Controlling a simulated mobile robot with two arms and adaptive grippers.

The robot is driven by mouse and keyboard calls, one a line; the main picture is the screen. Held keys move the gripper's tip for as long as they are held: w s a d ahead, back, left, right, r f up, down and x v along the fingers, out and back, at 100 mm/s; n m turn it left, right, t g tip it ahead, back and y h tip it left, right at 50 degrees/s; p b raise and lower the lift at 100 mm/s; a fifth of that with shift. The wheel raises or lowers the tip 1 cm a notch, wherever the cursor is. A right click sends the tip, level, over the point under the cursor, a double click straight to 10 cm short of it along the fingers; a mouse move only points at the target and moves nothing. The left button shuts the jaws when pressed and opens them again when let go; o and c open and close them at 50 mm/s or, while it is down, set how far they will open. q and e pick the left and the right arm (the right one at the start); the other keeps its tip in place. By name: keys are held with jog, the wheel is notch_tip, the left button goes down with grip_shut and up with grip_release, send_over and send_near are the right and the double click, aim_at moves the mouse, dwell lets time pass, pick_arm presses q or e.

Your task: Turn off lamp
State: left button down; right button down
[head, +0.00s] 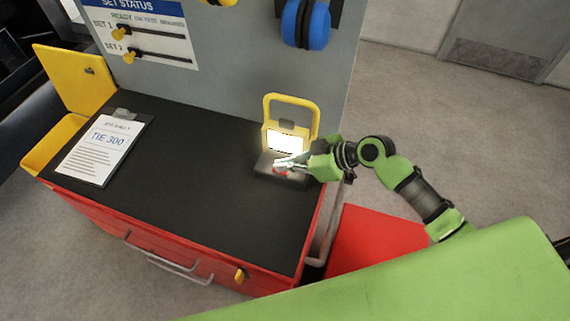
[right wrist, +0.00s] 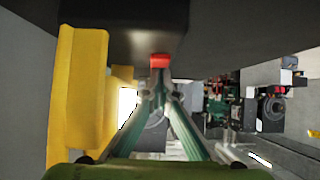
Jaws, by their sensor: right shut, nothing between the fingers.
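The lamp (head: 287,139) is a yellow-framed work light with a handle, standing at the right end of the black bench top. Its panel glows bright white. A red button shows on its dark base in the right wrist view (right wrist: 160,61). My right gripper (head: 279,165) is shut and empty, with its fingertips at the front of the lamp's base over the red button. In the right wrist view the fingertips (right wrist: 159,88) come together just by the button; I cannot tell whether they touch it. My left gripper is not in view.
The red tool cabinet (head: 140,243) carries the black top (head: 190,160). A clipboard (head: 103,147) lies at its left. A grey status board (head: 230,70) stands behind, with blue ear defenders (head: 306,25) hanging on it. The middle of the top is clear.

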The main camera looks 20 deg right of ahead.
jog(key=shift+f, duration=0.15)
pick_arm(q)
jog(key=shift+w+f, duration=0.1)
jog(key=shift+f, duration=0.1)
pick_arm(e)
jog(key=shift+a, duration=0.15)
jog(key=shift+w+a+r+p, duration=0.25)
jog(key=shift+w+a+p, duration=0.1)
jog(key=shift+w+a, duration=0.2)
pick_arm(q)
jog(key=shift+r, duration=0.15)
pick_arm(e)
jog(key=shift+s, duration=0.1)
